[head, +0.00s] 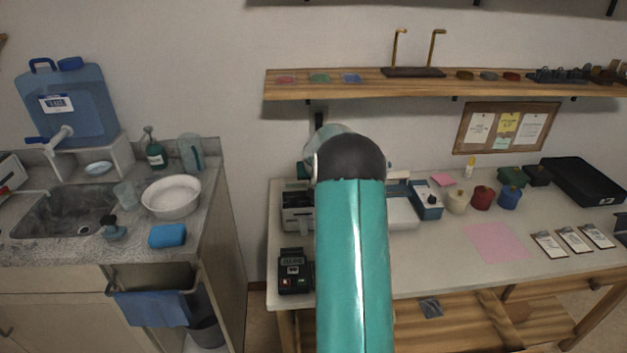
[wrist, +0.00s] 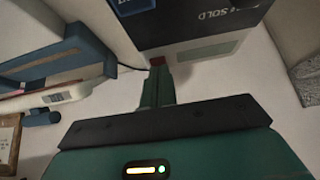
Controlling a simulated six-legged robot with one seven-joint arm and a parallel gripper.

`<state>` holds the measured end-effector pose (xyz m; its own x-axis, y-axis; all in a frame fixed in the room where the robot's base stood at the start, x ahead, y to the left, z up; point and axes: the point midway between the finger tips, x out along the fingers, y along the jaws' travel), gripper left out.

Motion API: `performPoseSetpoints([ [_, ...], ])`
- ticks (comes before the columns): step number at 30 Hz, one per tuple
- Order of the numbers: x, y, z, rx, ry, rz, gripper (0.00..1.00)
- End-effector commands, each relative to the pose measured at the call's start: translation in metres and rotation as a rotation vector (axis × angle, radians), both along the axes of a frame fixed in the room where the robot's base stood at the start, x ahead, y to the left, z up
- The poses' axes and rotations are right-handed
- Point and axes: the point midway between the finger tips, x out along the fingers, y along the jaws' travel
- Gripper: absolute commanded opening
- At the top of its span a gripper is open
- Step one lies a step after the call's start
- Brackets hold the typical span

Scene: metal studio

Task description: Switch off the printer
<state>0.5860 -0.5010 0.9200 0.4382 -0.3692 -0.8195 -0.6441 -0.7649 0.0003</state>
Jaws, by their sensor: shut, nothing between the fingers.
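A grey-and-white boxy machine (head: 297,212), which looks like the printer, stands at the left end of the workbench in the head view. My teal arm hides its right side. In the wrist view my gripper (wrist: 157,82) is shut and empty, with its green fingers together. The fingertips are close to a small red part (wrist: 157,62) at the lower edge of a dark box (wrist: 200,25) with pale lettering. I cannot tell whether they touch it, or whether this box is the printer. My gripper is hidden behind the arm in the head view.
A black keypad terminal (head: 293,272) stands at the bench's front left. Jars (head: 482,198) and a pink sheet (head: 495,242) lie right of my arm. A wooden shelf (head: 340,86) hangs above.

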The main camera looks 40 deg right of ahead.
Motion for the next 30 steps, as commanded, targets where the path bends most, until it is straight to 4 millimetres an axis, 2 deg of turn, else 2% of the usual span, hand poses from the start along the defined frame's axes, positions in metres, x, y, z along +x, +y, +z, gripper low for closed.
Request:
performPoseSetpoints([
  [7,0.008,-0.006,0.003,0.0,0.0,-0.001,0.0],
  [19,0.009,-0.006,0.007,-0.001,-0.001,0.0,0.0],
  [23,0.01,-0.002,0.019,-0.002,-0.002,0.001,0.0],
  [28,0.012,0.007,0.047,-0.002,-0.003,0.005,0.0],
  [30,0.003,0.013,0.053,0.0,-0.001,0.003,0.0],
])
